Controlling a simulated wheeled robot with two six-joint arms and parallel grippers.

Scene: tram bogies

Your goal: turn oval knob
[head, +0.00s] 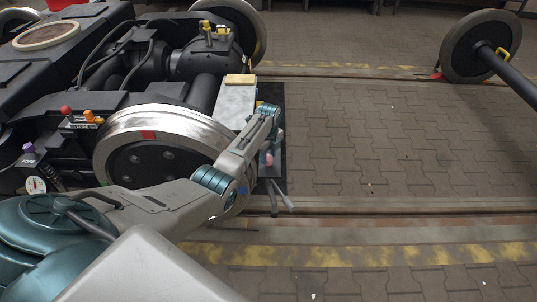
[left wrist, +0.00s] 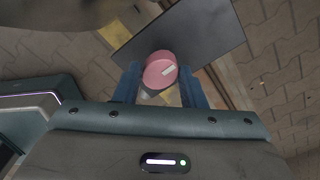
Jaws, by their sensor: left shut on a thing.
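The oval knob is the pink knob (left wrist: 160,72) with a white mark on its face, in the middle of the left wrist view. A small pink part of it (head: 269,159) shows in the head view beside the wheel. My left gripper (left wrist: 160,68) has one blue finger on each side of the knob and is shut on it. In the head view the gripper is partly hidden behind my arm. A dark flat plate (left wrist: 205,38) lies behind the knob. My right gripper is in neither view.
A bogie with a large steel wheel (head: 168,130) stands left of the gripper. Its side carries a red knob (head: 66,110), an orange one (head: 89,116), a purple one (head: 28,148) and a gauge (head: 35,185). A wheelset (head: 470,47) stands back right. The paved floor between is clear.

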